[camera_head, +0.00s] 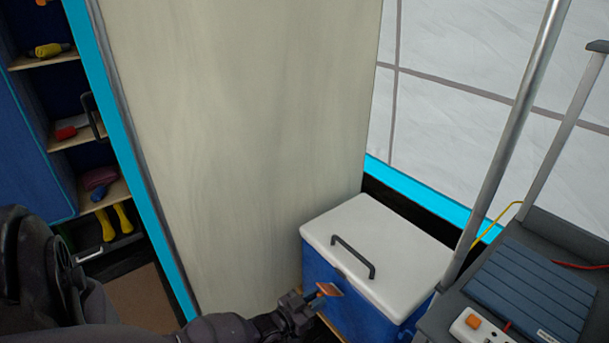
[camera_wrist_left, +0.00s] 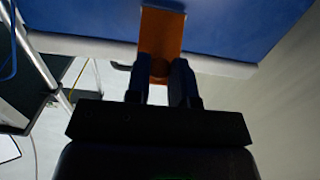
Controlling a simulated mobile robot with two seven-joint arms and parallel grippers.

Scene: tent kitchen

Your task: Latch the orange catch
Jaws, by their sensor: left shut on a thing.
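The orange catch (camera_head: 330,289) is on the front of a blue cooler (camera_head: 345,296) with a white lid (camera_head: 385,245). The lid lies closed on the body, with a dark handle (camera_head: 353,257) on top. In the left wrist view, the catch (camera_wrist_left: 161,32) spans blue wall and white edge, its end between my fingers. My left gripper (camera_head: 318,298) is shut on the catch; the fingers (camera_wrist_left: 160,82) also show in the left wrist view. In the head view, the catch looks angled out from the front; I cannot tell its exact angle. My right gripper is not in view.
A grey cart or bench with a blue slatted pad (camera_head: 525,290) and metal poles (camera_head: 510,140) stands close at the cooler's right. A pale panel (camera_head: 240,130) rises behind and left. Shelves with small items (camera_head: 85,130) are at far left.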

